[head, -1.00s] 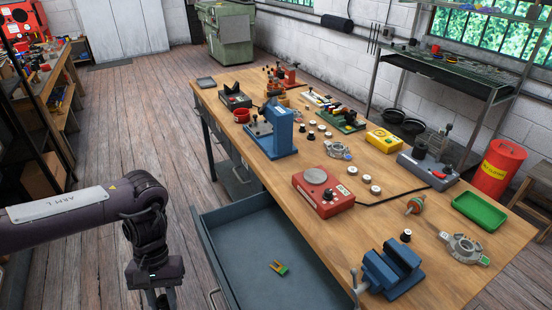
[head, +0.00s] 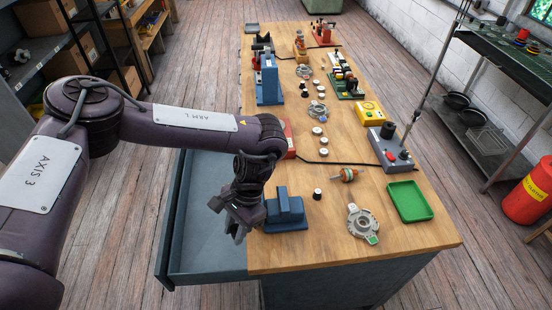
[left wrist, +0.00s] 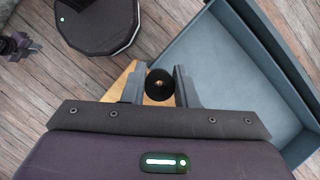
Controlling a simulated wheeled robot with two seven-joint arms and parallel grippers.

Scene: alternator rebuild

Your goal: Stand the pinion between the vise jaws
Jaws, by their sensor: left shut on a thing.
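The blue vise (head: 287,212) stands on the near left edge of the bench. Its left side is partly hidden by my left gripper (head: 239,234), which hangs just left of it at the bench edge, beside the open drawer. The held part cannot be made out in the head view. Whether the vise jaws are apart cannot be told. My right gripper is not in view.
An open grey drawer (head: 165,250) juts out left of the bench (head: 330,255). Right of the vise are a small black-topped part (head: 318,194), a copper-and-green rotor (head: 347,175), a metal end housing (head: 362,225) and a green tray (head: 409,201). The bench's front right corner is clear.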

